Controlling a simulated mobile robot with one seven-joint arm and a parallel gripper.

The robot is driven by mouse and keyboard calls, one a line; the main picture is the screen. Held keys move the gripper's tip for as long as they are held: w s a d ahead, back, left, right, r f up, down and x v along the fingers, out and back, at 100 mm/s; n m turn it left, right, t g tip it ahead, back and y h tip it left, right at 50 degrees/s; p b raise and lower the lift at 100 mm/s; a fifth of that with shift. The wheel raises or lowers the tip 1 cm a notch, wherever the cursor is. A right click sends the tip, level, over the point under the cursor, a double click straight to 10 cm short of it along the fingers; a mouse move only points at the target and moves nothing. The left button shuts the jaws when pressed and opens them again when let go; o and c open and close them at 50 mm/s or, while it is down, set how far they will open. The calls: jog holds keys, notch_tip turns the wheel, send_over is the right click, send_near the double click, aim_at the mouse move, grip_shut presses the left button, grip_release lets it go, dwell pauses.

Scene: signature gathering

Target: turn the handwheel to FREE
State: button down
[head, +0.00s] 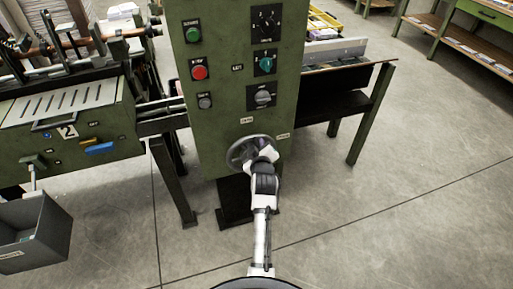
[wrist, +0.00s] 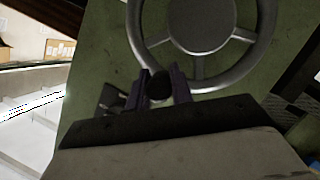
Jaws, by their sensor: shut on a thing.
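The grey handwheel (head: 232,152) is mounted low on the front of the green control cabinet (head: 225,110). In the wrist view the handwheel (wrist: 200,22) shows a round hub, spokes and part of its rim. My gripper (head: 260,150) is at the wheel and covers its lower right part in the head view. In the wrist view the fingers of my gripper (wrist: 160,87) are shut on a dark round knob (wrist: 159,84) at the lower rim. Two small label plates, one above the wheel (head: 246,120) and one to its right (head: 283,135), are too small to read surely.
Above the wheel are a green button (head: 193,34), a red button (head: 199,72), a teal knob (head: 265,63) and a grey knob (head: 263,96). A slotted machine bench (head: 60,165) stands left, a dark bench (head: 355,140) right. The floor at right is clear.

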jog(key=w+d+f+m+g+y+b, duration=0.2)
jog(key=d+f+m+y+b, duration=0.4)
jog(key=m+b, duration=0.4)
notch_tip(320, 180, down, 3)
jog(key=shift+w+d+r+m+y, duration=0.15)
jog(key=shift+d+m+y, duration=0.15)
jog(key=shift+d, duration=0.45)
jog(key=shift+f, duration=0.2)
jog(key=c, duration=1.2)
grip_release()
jog(key=shift+c, duration=0.2)
jog(key=shift+r, duration=0.1)
jog(key=b+v, duration=0.1)
jog(key=v, duration=1.2)
jog(key=shift+s+d+r, duration=0.2)
jog(key=shift+d, duration=0.1)
